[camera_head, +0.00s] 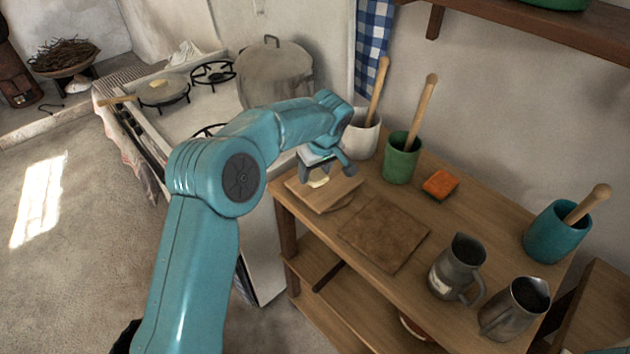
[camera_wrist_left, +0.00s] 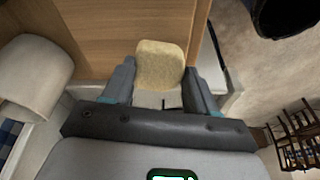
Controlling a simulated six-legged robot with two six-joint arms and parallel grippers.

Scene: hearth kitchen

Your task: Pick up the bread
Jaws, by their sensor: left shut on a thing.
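The bread (camera_wrist_left: 160,64) is a pale yellow slice with rounded corners. In the left wrist view it sits between the two fingers of my left gripper (camera_wrist_left: 158,85), which is shut on it. In the head view the bread (camera_head: 318,181) shows as a small pale patch under my left gripper (camera_head: 325,172), over a wooden board (camera_head: 328,196) at the left end of the wooden table. I cannot tell whether the bread touches the board. My right gripper is not in view.
A flat brown mat (camera_head: 384,233) lies beside the board. A white mortar (camera_head: 361,134), a green mortar (camera_head: 401,158) and an orange sponge (camera_head: 440,184) stand behind. Two metal pitchers (camera_head: 457,268) and a teal mortar (camera_head: 553,233) are on the right. A stove with a large pot (camera_head: 275,75) is at the left.

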